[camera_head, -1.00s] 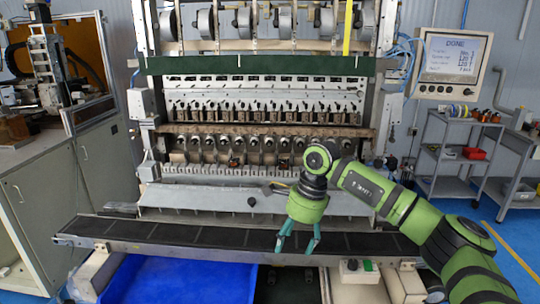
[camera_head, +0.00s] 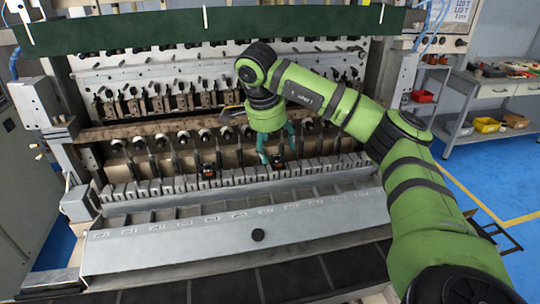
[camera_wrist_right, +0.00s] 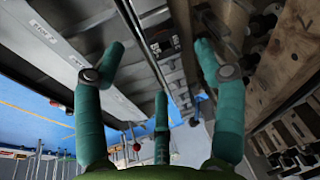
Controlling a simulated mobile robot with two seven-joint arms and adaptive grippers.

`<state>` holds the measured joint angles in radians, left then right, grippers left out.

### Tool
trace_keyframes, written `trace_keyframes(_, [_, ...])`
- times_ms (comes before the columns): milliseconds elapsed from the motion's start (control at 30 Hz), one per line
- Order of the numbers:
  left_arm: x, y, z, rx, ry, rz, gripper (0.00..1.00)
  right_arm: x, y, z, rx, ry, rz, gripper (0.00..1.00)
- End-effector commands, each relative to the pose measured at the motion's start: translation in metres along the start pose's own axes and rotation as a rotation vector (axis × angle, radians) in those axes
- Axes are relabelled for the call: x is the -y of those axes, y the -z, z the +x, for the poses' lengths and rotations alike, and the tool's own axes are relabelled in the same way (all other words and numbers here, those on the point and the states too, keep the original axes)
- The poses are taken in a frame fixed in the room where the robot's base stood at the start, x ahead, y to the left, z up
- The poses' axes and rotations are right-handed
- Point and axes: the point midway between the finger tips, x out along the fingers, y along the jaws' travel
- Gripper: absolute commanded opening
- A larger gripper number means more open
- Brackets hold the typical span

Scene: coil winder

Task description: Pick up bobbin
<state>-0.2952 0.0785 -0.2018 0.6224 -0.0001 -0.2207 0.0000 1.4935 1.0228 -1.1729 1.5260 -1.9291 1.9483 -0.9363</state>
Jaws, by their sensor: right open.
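A small dark bobbin with an orange-brown part (camera_head: 277,160) sits on the winding machine's row of grey blocks. A similar bobbin (camera_head: 208,171) sits further left on the same row. My right gripper (camera_head: 277,145) is open, its teal fingers pointing down right at the nearer bobbin. In the wrist view its fingers (camera_wrist_right: 158,50) are spread wide, with a dark block-like part, seemingly the bobbin (camera_wrist_right: 162,44), between and beyond them. Nothing appears held. I cannot tell whether a finger touches the bobbin. My left gripper is not in view.
A row of spindles (camera_head: 160,141) runs close behind the blocks. A sloped grey metal cover (camera_head: 200,240) lies in front, with a dark conveyor (camera_head: 215,289) below it. A side bench (camera_head: 490,90) with red and yellow bins stands at the right, over blue floor.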

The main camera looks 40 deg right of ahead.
Motion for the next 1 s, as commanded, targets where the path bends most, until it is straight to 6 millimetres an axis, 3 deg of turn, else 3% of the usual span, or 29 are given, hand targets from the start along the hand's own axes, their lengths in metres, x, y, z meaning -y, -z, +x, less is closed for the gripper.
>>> trace_keyframes(233, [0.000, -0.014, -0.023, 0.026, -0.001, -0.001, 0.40, 0.005, 0.007, 0.031, -0.002, -0.005, 0.000, 0.70])
trace_keyframes(400, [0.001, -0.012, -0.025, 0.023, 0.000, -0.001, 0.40, 0.005, 0.005, 0.052, 0.001, -0.002, 0.000, 0.70])
trace_keyframes(667, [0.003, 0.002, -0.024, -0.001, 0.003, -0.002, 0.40, 0.005, 0.004, 0.055, 0.001, 0.000, 0.000, 0.70])
trace_keyframes(700, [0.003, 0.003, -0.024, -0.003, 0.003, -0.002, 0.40, 0.005, 0.004, 0.055, 0.001, 0.000, 0.000, 0.55])
trace_keyframes(800, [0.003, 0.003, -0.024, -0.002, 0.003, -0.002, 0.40, 0.005, 0.004, 0.055, 0.002, 0.000, 0.000, 0.33])
trace_keyframes(1000, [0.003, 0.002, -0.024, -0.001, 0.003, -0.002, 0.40, 0.005, 0.005, 0.055, 0.001, 0.001, 0.001, 0.32])
